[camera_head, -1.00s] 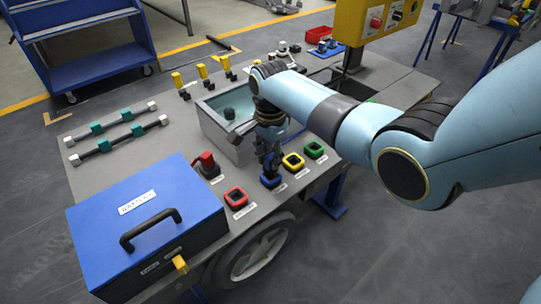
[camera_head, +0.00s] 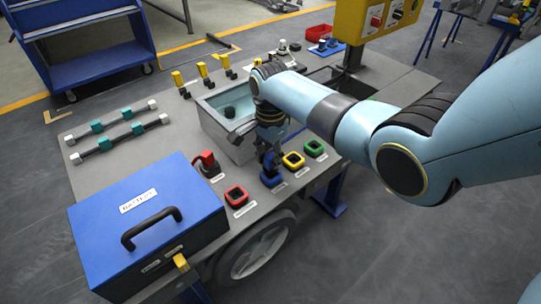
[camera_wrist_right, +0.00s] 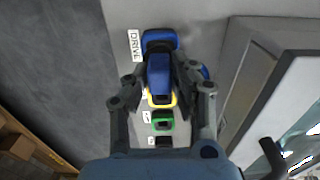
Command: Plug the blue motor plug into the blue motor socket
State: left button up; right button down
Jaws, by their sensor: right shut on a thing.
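My right gripper (camera_head: 270,157) points down over the near edge of the work surface, shut on the blue motor plug (camera_head: 269,164). The blue motor socket (camera_head: 272,181) is directly below it, partly hidden by the plug and fingers. In the right wrist view, the blue plug (camera_wrist_right: 158,72) sits between the fingertips (camera_wrist_right: 159,80). The blue socket (camera_wrist_right: 158,36) shows beyond it, beside the label DRIVE. The plug overlaps the socket's near side in this view; I cannot tell whether it is seated. My left gripper is not in view.
Yellow (camera_head: 293,160), green (camera_head: 315,148) and red (camera_head: 236,196) sockets flank the blue one. A red plug (camera_head: 205,161) stands at the left. A blue battery box (camera_head: 115,215) and an open grey tank (camera_head: 211,124) are nearby.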

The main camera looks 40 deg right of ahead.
jog(key=shift+f+b, duration=0.7)
jog(key=shift+f, duration=0.4)
jog(key=c, duration=1)
grip_release()
jog(key=shift+c, duration=0.2)
notch_tip(320, 180, up, 12)
